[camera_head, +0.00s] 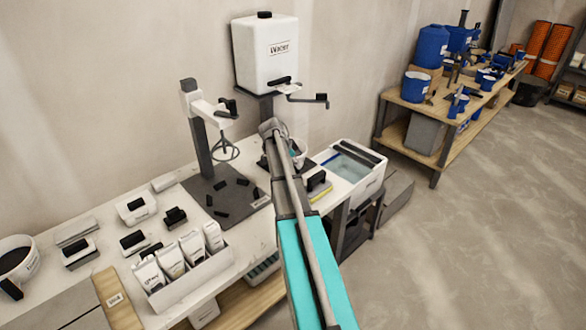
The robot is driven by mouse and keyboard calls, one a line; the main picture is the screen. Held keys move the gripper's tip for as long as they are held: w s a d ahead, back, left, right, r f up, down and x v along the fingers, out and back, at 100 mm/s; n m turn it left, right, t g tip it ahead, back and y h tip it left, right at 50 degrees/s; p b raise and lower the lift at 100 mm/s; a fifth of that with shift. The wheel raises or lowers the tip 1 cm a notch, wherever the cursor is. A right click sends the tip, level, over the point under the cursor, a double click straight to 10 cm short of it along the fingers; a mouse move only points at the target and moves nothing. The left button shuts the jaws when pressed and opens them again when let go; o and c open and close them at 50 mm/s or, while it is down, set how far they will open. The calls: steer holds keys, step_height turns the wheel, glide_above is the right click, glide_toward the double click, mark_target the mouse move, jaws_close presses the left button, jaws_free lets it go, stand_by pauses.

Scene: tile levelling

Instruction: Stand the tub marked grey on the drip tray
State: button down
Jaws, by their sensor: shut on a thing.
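My arm reaches up from the bottom edge to the back of the bench, and its links hide most of my gripper (284,150). A whitish tub (299,159) shows partly beside my gripper, below the water tank; my gripper is shut on it. The tub's marking cannot be read, and I cannot tell whether its base touches anything. A dark surface (263,162) just left of it, under the tank's tap, may be the drip tray; most of it is hidden.
A white water tank (265,55) stands above on a dark post. Left is a mixing stand (200,150) on a dark plate with black pieces. White pouches in a holder (190,285) stand in front. A water-filled basin (350,165) is right. Floor at right is clear.

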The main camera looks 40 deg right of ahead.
steer(key=shift+c, duration=2.4)
jaws_free()
steer(key=shift+a+r, duration=0.1)
steer(key=shift+r, duration=0.05)
steer(key=p+v, duration=0.6)
steer(key=v, duration=0.1)
steer(key=shift+p, duration=0.3)
steer(key=shift+r, duration=0.1)
